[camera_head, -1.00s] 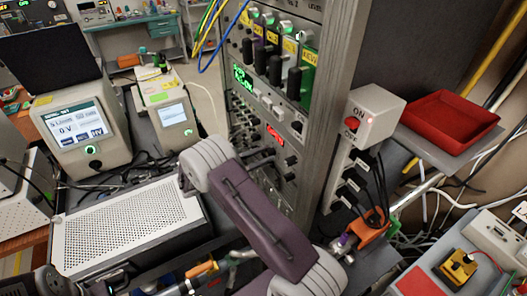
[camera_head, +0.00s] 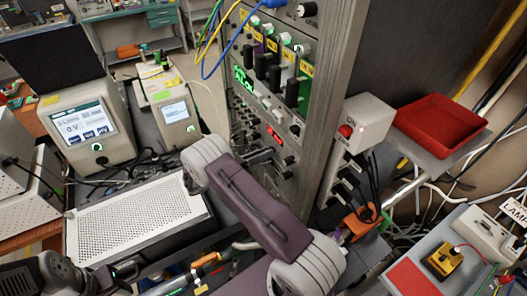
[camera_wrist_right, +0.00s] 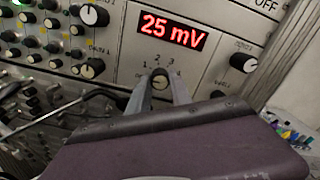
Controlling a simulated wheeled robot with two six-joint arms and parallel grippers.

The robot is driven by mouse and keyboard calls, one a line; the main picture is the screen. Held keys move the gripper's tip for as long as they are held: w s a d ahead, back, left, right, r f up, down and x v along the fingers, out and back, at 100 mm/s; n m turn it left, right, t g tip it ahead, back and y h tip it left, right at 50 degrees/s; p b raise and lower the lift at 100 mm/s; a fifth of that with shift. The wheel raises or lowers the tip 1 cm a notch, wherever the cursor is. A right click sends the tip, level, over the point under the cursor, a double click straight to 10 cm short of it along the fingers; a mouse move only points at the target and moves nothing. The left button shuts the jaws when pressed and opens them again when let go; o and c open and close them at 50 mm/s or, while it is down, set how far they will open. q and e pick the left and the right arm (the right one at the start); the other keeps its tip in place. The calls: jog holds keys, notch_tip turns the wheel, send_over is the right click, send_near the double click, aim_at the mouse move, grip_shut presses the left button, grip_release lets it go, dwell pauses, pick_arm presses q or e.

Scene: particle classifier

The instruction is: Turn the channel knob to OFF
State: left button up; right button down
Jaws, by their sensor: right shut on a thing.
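The channel knob (camera_wrist_right: 160,74) is a small round knob low on the rack panel, with the numbers 1, 2 and 3 around it. My right gripper (camera_wrist_right: 160,86) is shut on it, one finger on each side. The fingers hide part of the knob and its lower markings, so I cannot tell which mark it points to. A red display (camera_wrist_right: 172,31) reading "25 mV" sits just above; it also shows small in the head view (camera_head: 275,137). My purple right arm reaches the rack from the lower right in the head view.
Other knobs are close by, one at right (camera_wrist_right: 242,62) and one at upper left (camera_wrist_right: 95,14). A white ON box (camera_head: 365,118) and a red tray (camera_head: 440,122) are right of the rack. A perforated metal case (camera_head: 130,222) lies left of my right arm.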

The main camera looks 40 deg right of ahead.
jog(key=shift+n+p, duration=0.45)
jog(key=shift+n, duration=1.45)
jog(key=c, duration=1.2)
grip_release()
jog(key=shift+o, duration=0.2)
jog(key=w+a+b, duration=0.1)
jog(key=a+b, duration=0.2)
jog(key=a, duration=0.6)
